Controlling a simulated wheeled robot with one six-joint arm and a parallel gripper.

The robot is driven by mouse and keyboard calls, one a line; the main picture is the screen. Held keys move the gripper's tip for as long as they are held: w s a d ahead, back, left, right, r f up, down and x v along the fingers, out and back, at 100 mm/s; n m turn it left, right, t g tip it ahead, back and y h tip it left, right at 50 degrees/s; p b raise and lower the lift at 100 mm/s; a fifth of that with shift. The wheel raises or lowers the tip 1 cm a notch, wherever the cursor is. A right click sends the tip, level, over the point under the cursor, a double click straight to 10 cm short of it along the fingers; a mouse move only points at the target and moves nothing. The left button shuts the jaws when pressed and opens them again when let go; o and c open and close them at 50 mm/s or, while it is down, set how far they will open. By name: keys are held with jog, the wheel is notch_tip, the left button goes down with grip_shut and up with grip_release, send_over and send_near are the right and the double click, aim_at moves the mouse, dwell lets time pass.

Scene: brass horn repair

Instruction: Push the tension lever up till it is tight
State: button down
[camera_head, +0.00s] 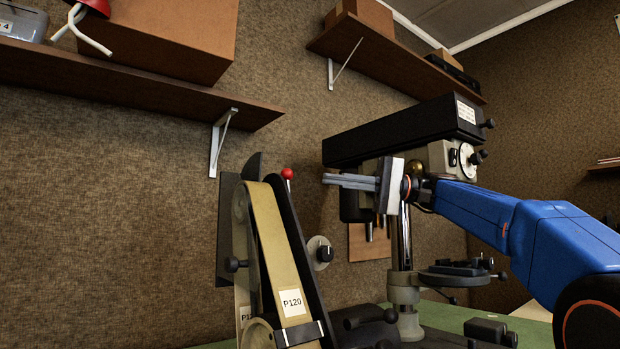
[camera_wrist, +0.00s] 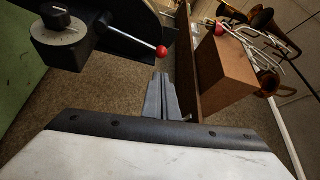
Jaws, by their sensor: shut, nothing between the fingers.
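The tension lever is a thin rod with a red ball (camera_head: 287,173) at its end, standing up at the top of the belt sander (camera_head: 272,235). In the wrist view the same red ball (camera_wrist: 162,51) ends a pale rod that comes from the sander's dark body. My gripper (camera_head: 325,180) is shut and empty, level with the ball and a little to its right in the head view. In the wrist view my gripper's fingertips (camera_wrist: 162,76) point towards the ball, with a gap in the picture between them. The lever's lower end is hidden in the head view.
A drill press (camera_head: 405,135) stands close behind and beside my gripper. A shelf (camera_head: 130,88) with a cardboard box (camera_head: 170,38) hangs above the sander. A dial knob (camera_head: 320,252) sticks out from the sander's right side. Bare wall lies behind the lever.

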jog(key=a+r, duration=0.1)
jog(key=a, duration=0.8)
jog(key=shift+s+a, duration=0.25)
jog(key=shift+s, duration=0.1)
jog(key=shift+s, duration=0.1)
